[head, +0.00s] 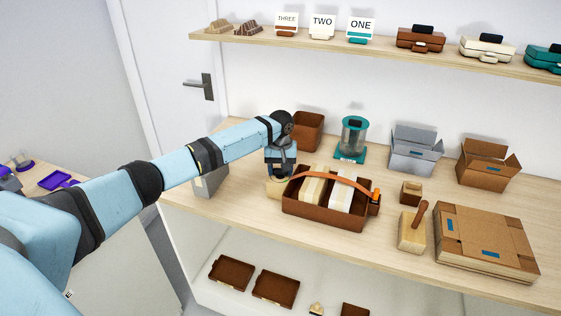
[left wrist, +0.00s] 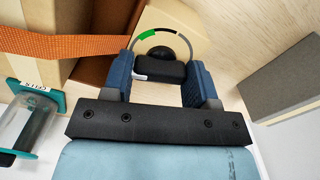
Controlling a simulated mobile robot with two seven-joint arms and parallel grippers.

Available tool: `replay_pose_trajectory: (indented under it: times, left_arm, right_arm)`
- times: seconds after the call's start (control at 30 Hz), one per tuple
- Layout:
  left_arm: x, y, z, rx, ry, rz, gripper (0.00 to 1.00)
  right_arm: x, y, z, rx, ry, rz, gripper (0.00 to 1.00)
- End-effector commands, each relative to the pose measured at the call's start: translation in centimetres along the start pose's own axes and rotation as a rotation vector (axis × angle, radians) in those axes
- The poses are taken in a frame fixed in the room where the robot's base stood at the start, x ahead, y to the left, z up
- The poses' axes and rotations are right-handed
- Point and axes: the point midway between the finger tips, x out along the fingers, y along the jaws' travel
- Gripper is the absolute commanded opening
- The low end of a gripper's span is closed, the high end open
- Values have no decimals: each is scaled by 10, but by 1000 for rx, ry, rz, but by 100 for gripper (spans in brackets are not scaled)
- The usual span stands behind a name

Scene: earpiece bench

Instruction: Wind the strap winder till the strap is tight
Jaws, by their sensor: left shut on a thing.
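The strap winder (head: 274,188) is a cream block at the left end of a brown tray (head: 318,215). Its black knob (left wrist: 160,70) lies between the blue finger pads of my left gripper (head: 281,172), which is shut on it. Behind the knob, a ring-shaped dial (left wrist: 148,36) has a green segment at its upper left; its reading is unclear. The orange strap (head: 330,176) bows upward over pale packs (head: 343,190) in the tray, toward an orange fitting (head: 376,195) at the right end. The strap also crosses the left wrist view (left wrist: 65,46). My right gripper is out of view.
A brown bin (head: 308,130), a teal-topped clear canister (head: 353,138) and open grey (head: 415,150) and cardboard (head: 488,163) boxes stand behind. A wooden block with a handle (head: 412,233) and flat cartons (head: 485,240) are at right. Shelves run above and below.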

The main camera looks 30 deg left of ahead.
Motion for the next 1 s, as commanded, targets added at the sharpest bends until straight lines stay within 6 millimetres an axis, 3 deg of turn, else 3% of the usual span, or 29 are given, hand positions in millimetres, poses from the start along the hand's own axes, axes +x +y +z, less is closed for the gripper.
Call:
replay_pose_trajectory:
  times: [0.03, 0.6, 1.0]
  left_arm:
    - [-8, 0, 1, 39, -3, 0, 29]
    - [-4, 0, 1, 574, -2, 1, 29]
    - [-2, 0, 0, 846, 2, 2, 29]
  right_arm:
    - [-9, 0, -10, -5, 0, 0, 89]
    - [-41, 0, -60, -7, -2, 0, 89]
    - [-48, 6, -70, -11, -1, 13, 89]
